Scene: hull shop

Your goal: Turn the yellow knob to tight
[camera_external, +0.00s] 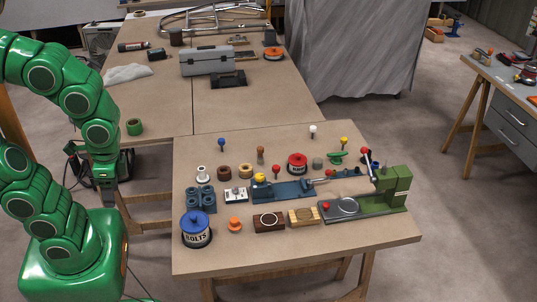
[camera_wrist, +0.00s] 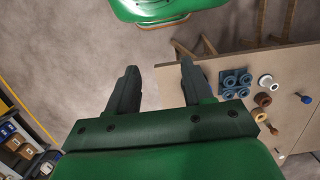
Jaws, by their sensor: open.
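A yellow knob (camera_external: 260,178) sits at the left end of a blue metal fixture (camera_external: 290,189) in the middle of the front table. Another yellow ball-topped piece (camera_external: 343,141) stands farther back on the right, beside a green part. No tight marking is readable at this size. My gripper (camera_wrist: 158,68) is open and empty in the wrist view, with its two dark fingers apart. In the external view my gripper (camera_external: 112,197) hangs left of the front table, well away from both yellow pieces. The wrist view does not clearly show the yellow knob.
A blue-lidded bolts tin (camera_external: 196,229) stands at the table's front left, near blue blocks (camera_external: 200,198). A green press (camera_external: 393,190) stands on the right. Several upright knobs and rings crowd the middle. The front strip of the table (camera_external: 290,252) is bare.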

